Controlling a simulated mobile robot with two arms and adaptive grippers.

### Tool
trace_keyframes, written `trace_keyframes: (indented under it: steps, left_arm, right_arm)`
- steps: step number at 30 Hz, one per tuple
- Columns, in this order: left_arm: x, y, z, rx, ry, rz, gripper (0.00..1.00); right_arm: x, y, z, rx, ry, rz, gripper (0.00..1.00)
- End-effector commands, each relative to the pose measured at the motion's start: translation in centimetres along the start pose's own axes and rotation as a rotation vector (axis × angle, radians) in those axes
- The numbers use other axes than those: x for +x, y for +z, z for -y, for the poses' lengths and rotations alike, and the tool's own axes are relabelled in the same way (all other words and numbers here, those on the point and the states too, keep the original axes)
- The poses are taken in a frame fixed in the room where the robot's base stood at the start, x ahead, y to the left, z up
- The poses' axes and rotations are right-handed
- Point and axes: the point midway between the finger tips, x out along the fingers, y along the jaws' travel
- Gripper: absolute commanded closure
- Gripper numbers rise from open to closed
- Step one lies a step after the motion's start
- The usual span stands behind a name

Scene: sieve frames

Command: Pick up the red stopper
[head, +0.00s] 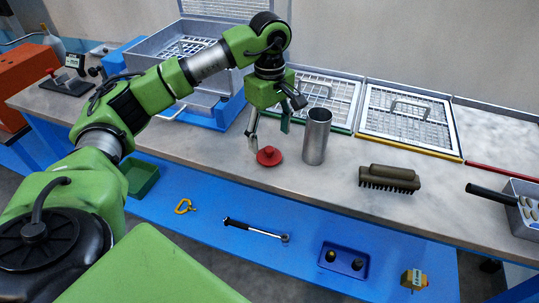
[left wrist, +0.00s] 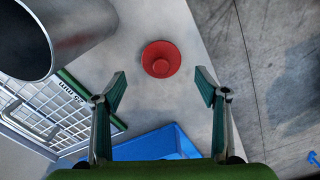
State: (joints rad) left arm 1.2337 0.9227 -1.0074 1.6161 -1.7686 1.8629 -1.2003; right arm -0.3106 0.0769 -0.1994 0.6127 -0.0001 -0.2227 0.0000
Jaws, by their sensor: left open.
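The red stopper (head: 269,156) stands on the stone-topped bench near its front edge, just left of a metal cylinder (head: 316,136). My left gripper (head: 268,128) is open above the stopper, pointing down, with nothing between its fingers. In the left wrist view the stopper (left wrist: 160,59) lies ahead of the gap between the two open fingertips (left wrist: 160,90), apart from both. The cylinder (left wrist: 50,35) shows at the upper left there. My right gripper is not in view.
A brush (head: 389,179) lies right of the cylinder. Sieve frames (head: 411,120) lean or lie along the back. A blue lower shelf (head: 200,228) holds a torque-wrench-like tool (head: 255,230), a yellow carabiner (head: 184,206) and a blue tray (head: 343,262). Bench surface between cylinder and brush is clear.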

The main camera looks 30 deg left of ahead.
Motion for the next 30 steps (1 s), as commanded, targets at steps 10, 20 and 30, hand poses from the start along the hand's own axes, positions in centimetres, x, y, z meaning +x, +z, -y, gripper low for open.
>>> trace_keyframes:
  steps: [10, 20, 30]
  left_arm:
    - [3.9, 0.1, 0.4, 0.0, -0.003, 0.001, 0.33]
    - [5.6, 0.1, 0.2, 0.0, 0.001, 0.0, 0.33]
    - [5.5, 0.1, 0.2, 0.0, 0.001, 0.001, 0.71]
  right_arm:
    - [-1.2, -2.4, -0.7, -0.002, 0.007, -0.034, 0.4]
    - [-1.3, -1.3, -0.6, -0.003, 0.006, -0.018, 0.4]
    - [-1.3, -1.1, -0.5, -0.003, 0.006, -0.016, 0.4]
